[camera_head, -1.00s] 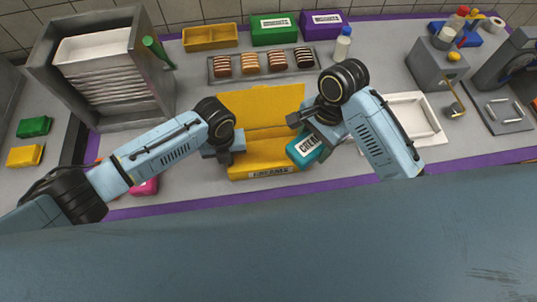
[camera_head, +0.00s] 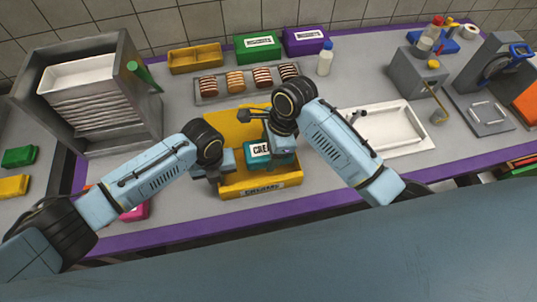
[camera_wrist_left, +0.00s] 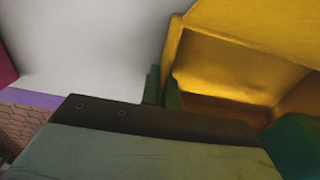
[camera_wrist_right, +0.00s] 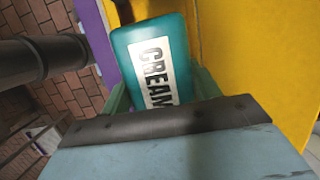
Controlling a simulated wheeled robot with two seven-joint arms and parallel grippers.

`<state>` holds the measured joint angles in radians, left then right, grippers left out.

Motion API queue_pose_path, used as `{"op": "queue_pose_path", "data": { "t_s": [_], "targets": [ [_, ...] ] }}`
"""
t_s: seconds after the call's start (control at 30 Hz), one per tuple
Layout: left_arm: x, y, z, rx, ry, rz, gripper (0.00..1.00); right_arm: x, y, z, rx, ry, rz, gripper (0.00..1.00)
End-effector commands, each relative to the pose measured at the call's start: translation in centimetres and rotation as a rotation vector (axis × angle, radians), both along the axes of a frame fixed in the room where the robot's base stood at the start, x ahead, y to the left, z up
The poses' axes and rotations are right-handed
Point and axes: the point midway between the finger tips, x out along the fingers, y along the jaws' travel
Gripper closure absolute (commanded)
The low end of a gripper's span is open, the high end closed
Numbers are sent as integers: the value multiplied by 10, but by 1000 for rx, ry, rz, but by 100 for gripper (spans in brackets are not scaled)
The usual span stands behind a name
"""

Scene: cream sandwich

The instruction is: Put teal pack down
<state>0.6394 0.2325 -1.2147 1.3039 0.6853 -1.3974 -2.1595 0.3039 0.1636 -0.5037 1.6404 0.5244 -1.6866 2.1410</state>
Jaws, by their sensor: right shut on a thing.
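The teal pack (camera_head: 257,149) has a white label reading CREAM. My right gripper (camera_head: 270,141) is shut on it, and in the right wrist view the pack (camera_wrist_right: 135,50) sits between the fingers. The pack is over or inside the yellow box (camera_head: 240,183), behind its labelled front wall. I cannot tell whether it touches the bottom. My left gripper (camera_head: 221,168) is at the box's left wall. In the left wrist view its fingertips (camera_wrist_left: 163,88) are close together at the wall's edge. Whether they clamp it is unclear.
A tray of striped pieces (camera_head: 202,99) lies behind the box, with green (camera_head: 257,46) and purple (camera_head: 305,40) boxes farther back. A grey rack (camera_head: 150,115) stands left and a white tray (camera_head: 425,146) right. A pink item (camera_head: 137,212) lies near the front edge.

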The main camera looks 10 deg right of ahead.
Motion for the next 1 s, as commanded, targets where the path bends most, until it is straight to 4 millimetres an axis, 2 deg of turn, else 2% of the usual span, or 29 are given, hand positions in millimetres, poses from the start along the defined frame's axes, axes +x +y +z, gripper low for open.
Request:
{"op": "queue_pose_path", "data": {
  "t_s": [0.1, 0.2, 0.97, 1.0],
  "targets": [
    [0, 0, 0, 0, 0, 0, 100, -1, 0, -18, -2, 4, 1, 66],
    [0, 0, 0, 0, 0, 0, 100, 0, 0, -25, -1, 2, 1, 66],
    [0, 0, 0, -1, 0, 0, 100, 0, -1, -38, -2, 1, 1, 66],
    [0, 0, 0, -1, -1, 0, 100, -1, -1, -39, -2, 1, 1, 33]
  ]
}}
